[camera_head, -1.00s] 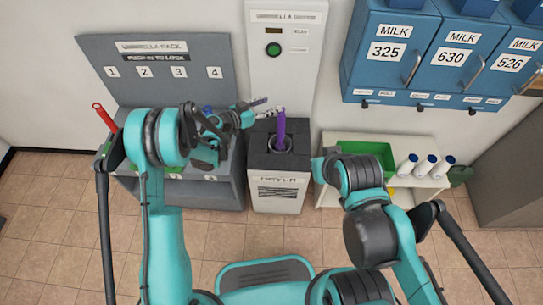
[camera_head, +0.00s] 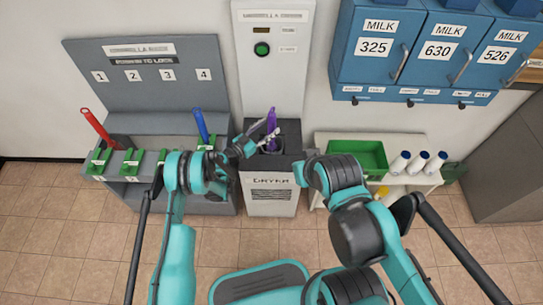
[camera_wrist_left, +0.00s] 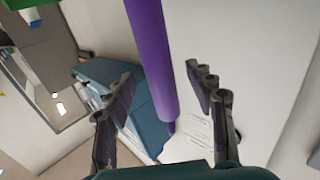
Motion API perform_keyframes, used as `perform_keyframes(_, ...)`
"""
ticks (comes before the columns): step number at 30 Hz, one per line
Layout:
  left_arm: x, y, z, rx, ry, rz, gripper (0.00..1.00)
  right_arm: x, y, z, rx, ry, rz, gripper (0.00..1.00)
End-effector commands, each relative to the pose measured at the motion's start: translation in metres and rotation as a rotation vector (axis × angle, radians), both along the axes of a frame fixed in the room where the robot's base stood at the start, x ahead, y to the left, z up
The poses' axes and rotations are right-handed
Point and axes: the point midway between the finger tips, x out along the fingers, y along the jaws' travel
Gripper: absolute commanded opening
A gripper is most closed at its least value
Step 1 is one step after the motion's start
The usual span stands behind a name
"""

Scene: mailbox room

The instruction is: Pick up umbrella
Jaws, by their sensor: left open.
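A purple umbrella (camera_head: 271,119) stands upright in the round opening on top of the dryer (camera_head: 271,195). My left gripper (camera_head: 267,136) is open at the umbrella, with its fingers close to the shaft. In the left wrist view, the umbrella (camera_wrist_left: 152,60) runs down between the two spread fingers of the left gripper (camera_wrist_left: 160,98), and a gap shows on each side. My right arm is bent at the right, and its gripper is not visible.
A grey rack (camera_head: 150,122) at the left holds a red umbrella (camera_head: 95,124) and a blue umbrella (camera_head: 201,124). At the right, a white shelf (camera_head: 420,180) bears a green bin (camera_head: 358,156) and several white bottles. Blue milk lockers (camera_head: 410,60) hang above it.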

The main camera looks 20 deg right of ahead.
Motion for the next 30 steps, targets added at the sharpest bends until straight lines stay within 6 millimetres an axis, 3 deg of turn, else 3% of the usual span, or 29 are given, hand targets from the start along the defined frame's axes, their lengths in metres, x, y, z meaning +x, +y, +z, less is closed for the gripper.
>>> perform_keyframes(5, 0.011, -0.019, -0.002, 0.0, 0.0, -0.001, 0.55, 0.0, 0.0, -0.009, 0.0, 0.0, 0.0, 0.0)
perform_keyframes(12, 0.012, -0.021, 0.0, 0.0, 0.0, 0.0, 0.55, 0.0, 0.0, -0.008, 0.0, 0.0, 0.0, 0.0)
perform_keyframes(13, 0.012, -0.021, 0.0, 0.001, 0.0, 0.0, 0.52, 0.0, 0.0, -0.008, 0.0, 0.0, 0.0, 0.0)
perform_keyframes(19, 0.012, -0.021, 0.0, 0.001, 0.0, 0.0, 0.0, 0.0, 0.0, -0.008, 0.0, 0.0, 0.0, 0.0)
perform_keyframes(30, 0.012, -0.021, 0.001, 0.0, 0.001, 0.0, 0.0, 0.0, 0.0, -0.007, 0.0, 0.0, 0.0, 0.0)
